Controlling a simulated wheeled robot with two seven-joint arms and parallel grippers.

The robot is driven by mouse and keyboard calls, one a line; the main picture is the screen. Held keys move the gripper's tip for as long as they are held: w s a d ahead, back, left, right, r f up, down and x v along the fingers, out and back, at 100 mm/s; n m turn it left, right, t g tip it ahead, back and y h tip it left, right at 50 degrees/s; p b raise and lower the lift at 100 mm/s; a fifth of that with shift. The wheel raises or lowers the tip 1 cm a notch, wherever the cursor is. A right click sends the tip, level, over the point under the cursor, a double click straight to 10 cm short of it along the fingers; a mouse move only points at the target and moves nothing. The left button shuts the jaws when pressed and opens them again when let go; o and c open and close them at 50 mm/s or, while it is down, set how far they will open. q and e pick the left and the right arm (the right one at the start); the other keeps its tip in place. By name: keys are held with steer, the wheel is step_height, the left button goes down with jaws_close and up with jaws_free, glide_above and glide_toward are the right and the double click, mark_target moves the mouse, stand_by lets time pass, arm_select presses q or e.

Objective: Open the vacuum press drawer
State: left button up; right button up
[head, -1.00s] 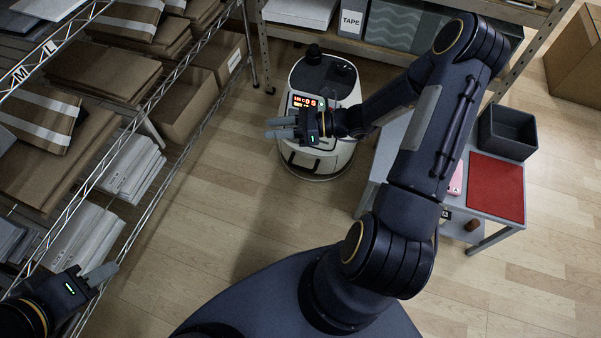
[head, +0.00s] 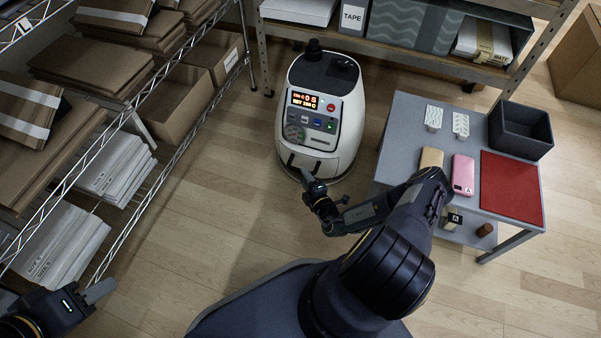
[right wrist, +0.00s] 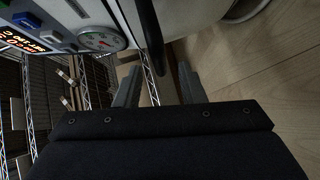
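The vacuum press (head: 347,104) is a rounded white machine with a dark control panel and lit display, standing on the floor in the head view. Its drawer front (head: 322,166), low on the body, looks closed. My right gripper (head: 304,174) is at the drawer, its fingers partly hidden. In the right wrist view, the fingers of my right gripper (right wrist: 159,86) are apart, with a dark handle bar (right wrist: 151,38) between or just beyond the tips; contact is not clear. My left gripper (head: 100,290) is at the lower left, away from the press; its finger gap is not visible.
A wire shelf (head: 172,138) with boxes and envelopes runs along the left. A shelf (head: 400,62) stands behind the press. A grey table (head: 405,125) on the right holds two phone cases, a red mat and a dark bin (head: 522,130). Floor between is clear.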

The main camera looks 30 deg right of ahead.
steer(key=shift+w+d+f+b, duration=0.15)
steer(key=shift+w+b, duration=0.15)
steer(key=shift+w, duration=0.8)
steer(key=shift+w+f+b, duration=0.15)
steer(key=shift+w+b, duration=0.15)
steer(key=shift+w, duration=0.75)
jaws_close()
